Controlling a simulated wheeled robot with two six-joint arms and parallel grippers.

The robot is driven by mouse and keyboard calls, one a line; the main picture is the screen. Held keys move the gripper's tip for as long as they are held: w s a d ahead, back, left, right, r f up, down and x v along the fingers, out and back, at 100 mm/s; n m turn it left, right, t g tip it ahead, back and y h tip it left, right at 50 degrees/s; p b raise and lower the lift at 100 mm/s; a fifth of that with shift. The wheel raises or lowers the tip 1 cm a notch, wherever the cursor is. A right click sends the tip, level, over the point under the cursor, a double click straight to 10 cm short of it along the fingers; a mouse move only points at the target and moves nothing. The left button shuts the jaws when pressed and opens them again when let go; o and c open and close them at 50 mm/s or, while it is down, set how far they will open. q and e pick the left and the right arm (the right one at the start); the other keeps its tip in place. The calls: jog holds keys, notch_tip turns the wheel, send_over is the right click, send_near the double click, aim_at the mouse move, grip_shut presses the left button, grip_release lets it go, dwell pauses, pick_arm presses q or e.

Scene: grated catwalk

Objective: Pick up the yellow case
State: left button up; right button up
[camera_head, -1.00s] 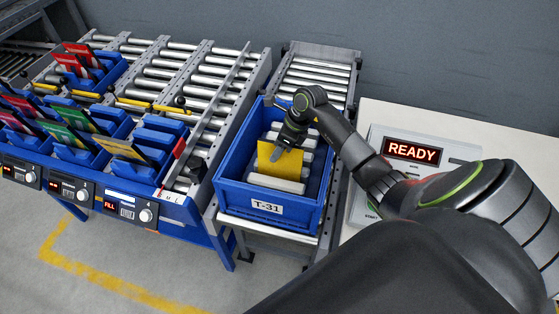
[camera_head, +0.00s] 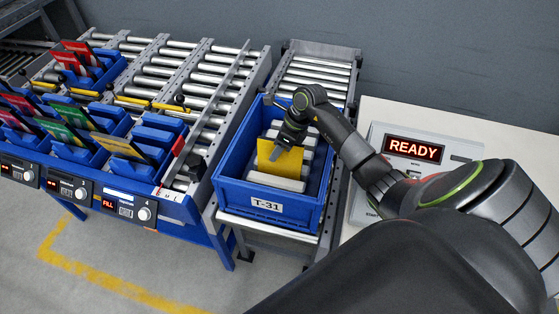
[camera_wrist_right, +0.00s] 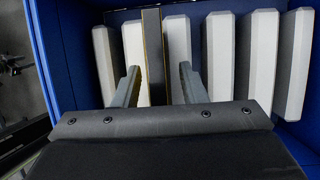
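The yellow case (camera_head: 267,160) stands upright in the blue tote marked T-31 (camera_head: 262,203), between pale grey dividers. My right gripper (camera_head: 281,152) reaches down into the tote at the case, and one finger covers part of its yellow face. In the right wrist view, the case (camera_wrist_right: 153,45) shows edge-on as a dark strip with thin yellow borders. The two fingers of my right gripper (camera_wrist_right: 160,78) are apart, one on each side of it. A gap shows on the right side; the left finger is very near the case. My left gripper is out of view.
Blue bins with red, green and orange-yellow cases (camera_head: 119,146) stand on the left roller rack. A grey panel with a READY display (camera_head: 413,150) is on the white table to the right. The tote's walls surround my gripper closely. Empty rollers (camera_head: 313,75) lie behind the tote.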

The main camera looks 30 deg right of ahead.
grip_shut()
dwell(0.3)
jog(key=shift+r, duration=0.1)
